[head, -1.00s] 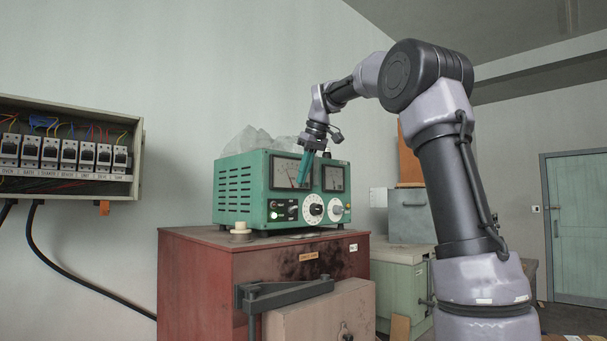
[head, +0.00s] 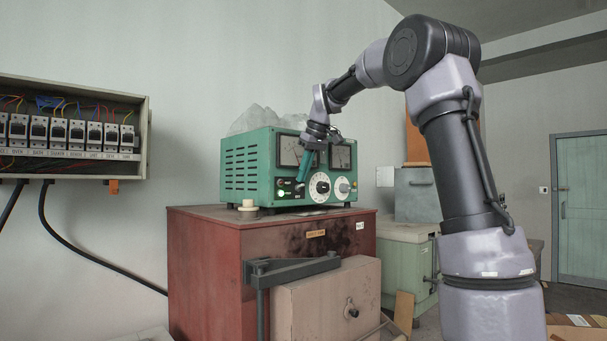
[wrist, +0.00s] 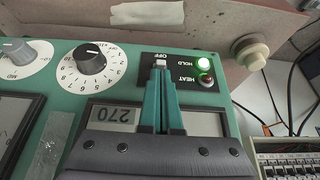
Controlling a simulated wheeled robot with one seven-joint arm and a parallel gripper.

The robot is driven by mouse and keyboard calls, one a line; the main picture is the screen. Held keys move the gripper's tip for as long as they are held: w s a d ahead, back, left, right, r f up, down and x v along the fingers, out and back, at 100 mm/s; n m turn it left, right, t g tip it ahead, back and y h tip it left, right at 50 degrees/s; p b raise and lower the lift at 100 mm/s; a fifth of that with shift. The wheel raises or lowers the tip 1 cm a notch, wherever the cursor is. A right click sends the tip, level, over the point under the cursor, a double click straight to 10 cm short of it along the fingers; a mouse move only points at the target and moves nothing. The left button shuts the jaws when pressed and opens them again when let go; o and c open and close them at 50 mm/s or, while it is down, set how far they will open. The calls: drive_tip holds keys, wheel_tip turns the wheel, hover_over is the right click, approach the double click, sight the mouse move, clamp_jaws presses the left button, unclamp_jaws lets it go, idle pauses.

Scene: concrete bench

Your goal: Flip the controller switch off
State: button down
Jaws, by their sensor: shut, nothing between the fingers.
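The green controller (head: 246,170) stands on the red cabinet, with meters, two dials and a black switch plate. In the wrist view, its panel (wrist: 225,110) shows a 270 display (wrist: 112,115), a black-knobbed dial (wrist: 91,59), a lit HOLD lamp (wrist: 204,57) and a darker red HEAT lamp (wrist: 206,78). A small pale switch lever (wrist: 160,61) shows at my fingertips, beside the OFF label. My gripper (wrist: 160,70) is shut, its teal fingers at the lever; I cannot tell whether they touch it.
The red cabinet (head: 215,250) carries a round cream knob (head: 248,205) left of the controller. A breaker box (head: 145,120) hangs on the left wall, with black cables below. A pink-beige box (head: 315,310) and a dark bracket (head: 290,270) stand in front.

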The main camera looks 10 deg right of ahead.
drive_tip(key=shift+s+d+f+t+y, duration=0.2)
drive_tip(key=shift+s+f+t+y, duration=0.15)
drive_tip(key=shift+t, duration=0.25)
drive_tip(key=shift+s+d+f+t+y, duration=0.25)
drive_tip(key=shift+s+f+t, duration=0.1)
drive_tip(key=shift+f+t, duration=0.15)
drive_tip(key=shift+r, duration=0.15)
idle(0.3)
drive_tip(key=shift+r, duration=0.65)
